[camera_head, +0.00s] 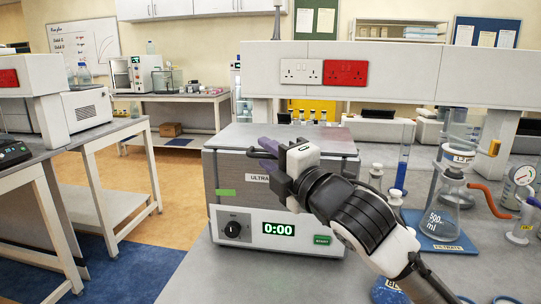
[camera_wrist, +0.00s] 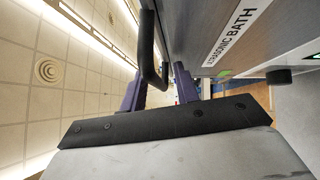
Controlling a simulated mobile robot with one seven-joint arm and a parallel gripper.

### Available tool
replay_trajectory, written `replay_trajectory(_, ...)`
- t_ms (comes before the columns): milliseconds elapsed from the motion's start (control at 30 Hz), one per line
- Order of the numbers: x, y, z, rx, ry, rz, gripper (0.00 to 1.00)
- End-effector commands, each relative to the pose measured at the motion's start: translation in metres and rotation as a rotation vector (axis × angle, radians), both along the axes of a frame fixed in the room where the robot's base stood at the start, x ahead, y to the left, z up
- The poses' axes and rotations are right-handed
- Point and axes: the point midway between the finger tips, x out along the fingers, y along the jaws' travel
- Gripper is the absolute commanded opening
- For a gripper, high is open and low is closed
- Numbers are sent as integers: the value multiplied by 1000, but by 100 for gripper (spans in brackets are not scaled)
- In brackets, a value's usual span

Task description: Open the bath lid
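The ultrasonic bath (camera_head: 225,190) is a grey metal box on the bench in the head view. Its flat top lid (camera_head: 235,135) is down. The front has a black knob, a 0:00 display and a green button. My gripper (camera_head: 264,154) is in front of the bath's upper front, its purple fingers pointing left. In the wrist view a black bar handle (camera_wrist: 149,48) stands out from the bath front (camera_wrist: 205,30). My gripper's fingers (camera_wrist: 160,88) are apart, and the handle's curved end shows between them. Contact is not clear.
A flask (camera_head: 442,215) on a blue mat, a measuring cylinder (camera_head: 405,150) and a gauge (camera_head: 522,175) stand to the right. A shelf with sockets (camera_head: 330,75) runs behind the bath. The bench is clear at front left.

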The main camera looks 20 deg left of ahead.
Motion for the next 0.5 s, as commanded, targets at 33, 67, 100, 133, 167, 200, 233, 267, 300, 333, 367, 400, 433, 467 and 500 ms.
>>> replay_trajectory(33, 0, 0, 0, 0, 0, 0, 31)
replay_trajectory(67, 0, 0, 0, 0, 0, 0, 30)
replay_trajectory(100, 0, 0, 0, 0, 0, 0, 24)
replay_trajectory(133, 0, 0, 0, 0, 0, 0, 20)
replay_trajectory(167, 0, 0, 0, 0, 0, 0, 16)
replay_trajectory(200, 0, 0, 0, 0, 0, 0, 11)
replay_trajectory(233, 0, 0, 0, 0, 0, 0, 7)
replay_trajectory(267, 0, 0, 0, 0, 0, 0, 3)
replay_trajectory(300, 0, 0, 0, 0, 0, 0, 0)
replay_trajectory(333, 0, 0, 0, 0, 0, 0, 0)
replay_trajectory(367, 0, 0, 0, 0, 0, 0, 0)
replay_trajectory(400, 0, 0, 0, 0, 0, 0, 0)
replay_trajectory(433, 0, 0, 0, 0, 0, 0, 0)
replay_trajectory(467, 0, 0, 0, 0, 0, 0, 0)
replay_trajectory(500, 0, 0, 0, 0, 0, 0, 0)
